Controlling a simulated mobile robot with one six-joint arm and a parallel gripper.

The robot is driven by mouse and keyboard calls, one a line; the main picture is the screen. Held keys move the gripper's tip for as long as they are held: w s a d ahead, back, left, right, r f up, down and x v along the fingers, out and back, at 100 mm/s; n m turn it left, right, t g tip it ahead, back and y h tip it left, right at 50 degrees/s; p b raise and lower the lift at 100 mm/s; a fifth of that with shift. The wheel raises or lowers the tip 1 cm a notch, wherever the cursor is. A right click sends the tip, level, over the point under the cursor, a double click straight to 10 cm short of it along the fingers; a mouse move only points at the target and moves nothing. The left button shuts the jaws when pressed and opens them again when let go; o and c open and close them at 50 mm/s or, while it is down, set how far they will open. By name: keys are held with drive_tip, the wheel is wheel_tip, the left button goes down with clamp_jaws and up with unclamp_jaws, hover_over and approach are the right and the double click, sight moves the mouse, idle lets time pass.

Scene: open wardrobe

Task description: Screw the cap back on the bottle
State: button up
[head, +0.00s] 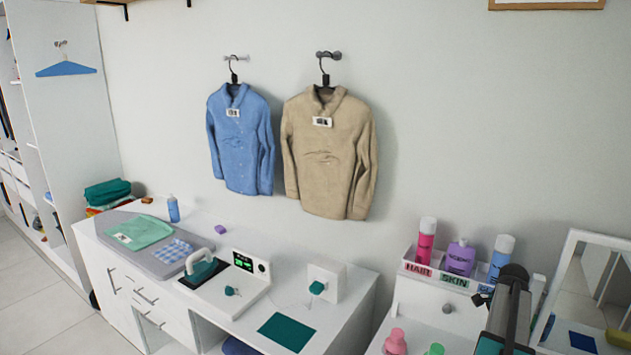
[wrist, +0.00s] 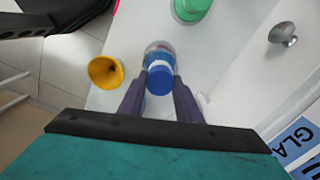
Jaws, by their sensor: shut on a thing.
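In the wrist view, the two dark fingers of my gripper (wrist: 160,84) are closed on a blue cap (wrist: 160,76). A clear, bluish round form (wrist: 158,52), apparently part of the bottle, shows directly beyond the cap. I cannot tell whether the cap touches it or is seated on it. The lower part between the fingers is mostly hidden by my gripper. In the head view, my arm rises at the lower right, and the gripper, cap and this bottle are not visible there.
A yellow funnel-shaped thing (wrist: 105,72) stands close left of the fingers. A green bottle (wrist: 192,8) is beyond, and a metal knob (wrist: 283,33) is to the right. In the head view, a pink bottle (head: 395,342) stands by my arm, near a mirror (head: 592,285).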

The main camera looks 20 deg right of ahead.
drive_tip(key=shift+m, duration=1.6)
drive_tip(key=o, duration=1.2)
drive_tip(key=shift+c, duration=0.4)
drive_tip(key=n, duration=0.8)
drive_tip(key=shift+n, duration=0.3)
drive_tip(key=n, duration=0.4)
drive_tip(key=shift+p, duration=0.3)
drive_tip(key=shift+n, duration=2.3)
